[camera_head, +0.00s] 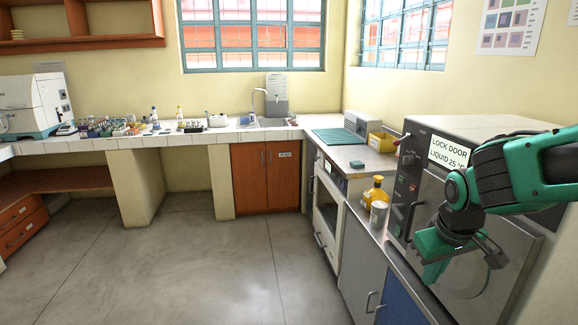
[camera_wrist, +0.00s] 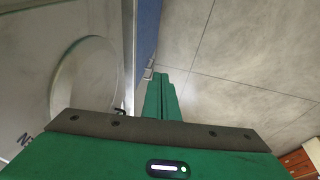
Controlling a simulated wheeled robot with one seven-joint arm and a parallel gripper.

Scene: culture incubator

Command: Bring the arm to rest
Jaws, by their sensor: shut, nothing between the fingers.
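My green and black arm reaches in from the right in the head view, in front of the incubator (camera_head: 412,165) with its "LOCK DOOR LIQUID 25 °C" label. My gripper (camera_head: 430,277) points down and to the left, in front of the incubator's grey door (camera_head: 480,262). In the wrist view my gripper (camera_wrist: 164,76) has its two green fingers together, with nothing between them. The incubator door with its round shape (camera_wrist: 85,78) shows at the left of the wrist view. The door looks closed, though my arm hides part of it.
A yellow bottle (camera_head: 374,190) and a white-grey jar (camera_head: 379,214) stand on the counter left of the incubator. A yellow bin (camera_head: 382,142) and a grey device (camera_head: 362,122) stand farther back. The floor (camera_head: 225,265) at the left and middle is clear.

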